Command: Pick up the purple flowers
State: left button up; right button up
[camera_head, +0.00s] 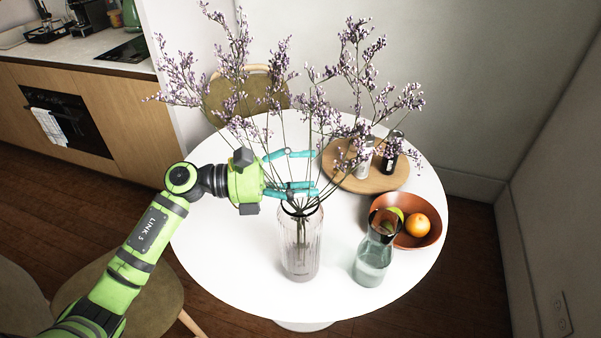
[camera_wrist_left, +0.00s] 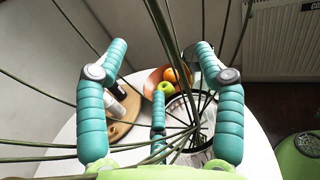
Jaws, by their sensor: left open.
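The purple flowers (camera_head: 357,83) stand in a clear ribbed glass vase (camera_head: 301,246) on the white round table (camera_head: 222,242). Their thin green stems spread out above the vase mouth. My left gripper (camera_head: 302,171) is at the stems just above the vase rim, coming in from the left. In the left wrist view its teal fingers (camera_wrist_left: 160,100) are spread apart, with several stems (camera_wrist_left: 172,40) passing between and across them. The vase mouth (camera_wrist_left: 196,112) shows beyond the fingers. My right gripper is in neither view.
A glass carafe (camera_head: 373,258) stands right of the vase. Behind it is an orange-brown bowl (camera_head: 432,236) with fruit. A round wooden tray (camera_head: 340,179) with shakers lies at the back right. Chairs stand behind the table and at the lower left. The table's front left is clear.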

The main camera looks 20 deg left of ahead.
pick_arm(q)
jog(key=c, duration=1)
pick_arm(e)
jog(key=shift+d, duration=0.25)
pick_arm(q)
jog(key=shift+a, duration=0.1)
notch_tip(320, 180, up, 16)
jog(key=b, duration=0.3)
jog(key=shift+f, duration=0.1)
jog(key=shift+r+p, duration=9.9)
jog(key=shift+r, duration=4.7)
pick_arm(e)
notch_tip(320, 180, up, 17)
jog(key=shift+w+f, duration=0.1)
